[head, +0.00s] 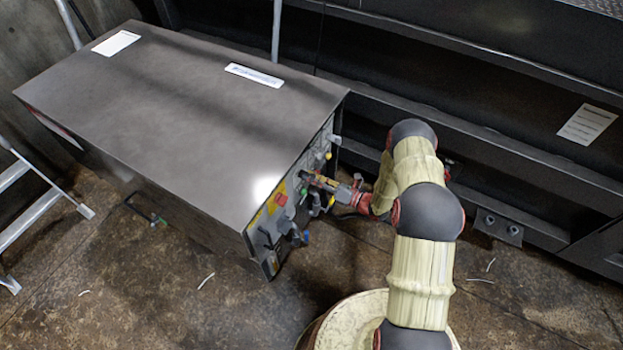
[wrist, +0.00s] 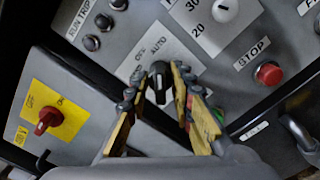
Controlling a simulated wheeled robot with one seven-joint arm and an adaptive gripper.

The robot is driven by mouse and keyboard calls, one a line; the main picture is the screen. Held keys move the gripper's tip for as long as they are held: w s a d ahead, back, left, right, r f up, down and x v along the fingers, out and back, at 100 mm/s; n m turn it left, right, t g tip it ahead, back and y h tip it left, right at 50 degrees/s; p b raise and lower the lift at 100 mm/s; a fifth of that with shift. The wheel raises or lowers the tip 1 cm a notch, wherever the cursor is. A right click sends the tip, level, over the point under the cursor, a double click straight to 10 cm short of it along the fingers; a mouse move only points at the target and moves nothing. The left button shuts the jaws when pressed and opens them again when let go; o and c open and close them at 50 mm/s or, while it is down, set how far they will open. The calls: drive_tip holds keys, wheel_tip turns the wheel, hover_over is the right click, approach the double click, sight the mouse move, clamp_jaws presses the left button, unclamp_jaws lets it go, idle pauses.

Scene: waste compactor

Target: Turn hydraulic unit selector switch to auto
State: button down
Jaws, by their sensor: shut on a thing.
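The hydraulic unit is a dark grey box (head: 190,100) with a control panel on its right end in the head view. The selector switch (wrist: 159,72) is a black knob on a light plate marked OFF and AUTO, in the middle of the wrist view. My gripper (wrist: 158,88) has one yellow finger on each side of the knob and is shut on it. In the head view my gripper (head: 318,181) reaches the panel from the right; the knob cannot be made out there. A white mark shows on the knob, but its exact setting is unclear.
A red STOP button (wrist: 268,73) is right of the switch, and a white dial (wrist: 225,10) above right. A red switch on a yellow plate (wrist: 48,120) is at left. Black buttons (wrist: 104,22) are upper left. A ladder (head: 40,215) stands left of the box.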

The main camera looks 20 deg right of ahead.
drive_tip(key=c, duration=1.9)
unclamp_jaws()
drive_tip(key=shift+d, duration=0.1)
drive_tip(key=v, duration=1.2)
